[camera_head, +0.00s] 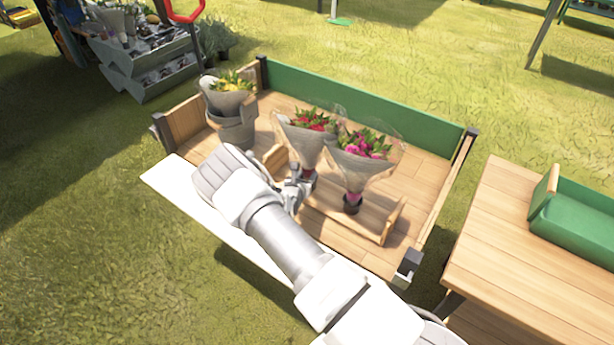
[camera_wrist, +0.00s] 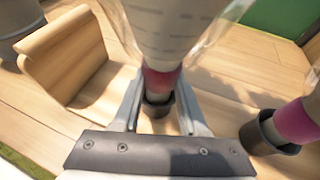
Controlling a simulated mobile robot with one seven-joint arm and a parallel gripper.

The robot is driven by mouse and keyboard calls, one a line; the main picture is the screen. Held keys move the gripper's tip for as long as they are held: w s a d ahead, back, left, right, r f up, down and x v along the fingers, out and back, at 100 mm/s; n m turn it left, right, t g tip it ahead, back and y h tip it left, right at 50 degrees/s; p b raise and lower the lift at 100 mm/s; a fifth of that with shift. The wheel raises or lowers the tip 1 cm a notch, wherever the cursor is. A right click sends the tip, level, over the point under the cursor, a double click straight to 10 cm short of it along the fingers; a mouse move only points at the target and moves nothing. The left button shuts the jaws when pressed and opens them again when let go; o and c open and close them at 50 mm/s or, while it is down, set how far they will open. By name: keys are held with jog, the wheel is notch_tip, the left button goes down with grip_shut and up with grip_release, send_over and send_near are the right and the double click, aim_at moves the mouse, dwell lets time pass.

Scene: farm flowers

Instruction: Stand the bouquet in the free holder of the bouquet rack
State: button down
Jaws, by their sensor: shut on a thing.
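A bouquet with red flowers (camera_head: 312,124) in a clear and paper wrap stands upright in my gripper (camera_head: 300,187). In the wrist view my two fingers (camera_wrist: 158,112) are shut on either side of its lower end, around its pink band (camera_wrist: 161,82). A dark cup holder (camera_wrist: 157,107) is directly under the band. The lower end appears to be in its mouth; I cannot tell how deep. The wooden bouquet rack (camera_head: 392,222) stands in the cart. A second, pink bouquet (camera_head: 362,146) stands in the dark holder to the right (camera_head: 352,204).
A grey bucket (camera_head: 236,128) with a yellow-flowered bouquet (camera_head: 230,84) stands at the cart's left. The cart has a green back wall (camera_head: 370,105). A wooden table (camera_head: 510,240) with a green tray (camera_head: 575,220) is at the right. The pink bouquet's wrap is close beside the held one.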

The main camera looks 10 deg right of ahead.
jog(key=shift+r, duration=0.2)
jog(key=c, duration=0.9)
grip_release()
jog(key=shift+f, duration=0.3)
jog(key=o, duration=0.5)
jog(key=shift+c, duration=0.2)
jog(key=shift+r, duration=0.1)
jog(key=shift+r, duration=0.15)
jog(key=shift+s+a+r, duration=0.15)
jog(key=shift+s, duration=0.1)
jog(key=p+v, duration=0.3)
jog(key=v, duration=0.8)
jog(key=shift+s, duration=0.15)
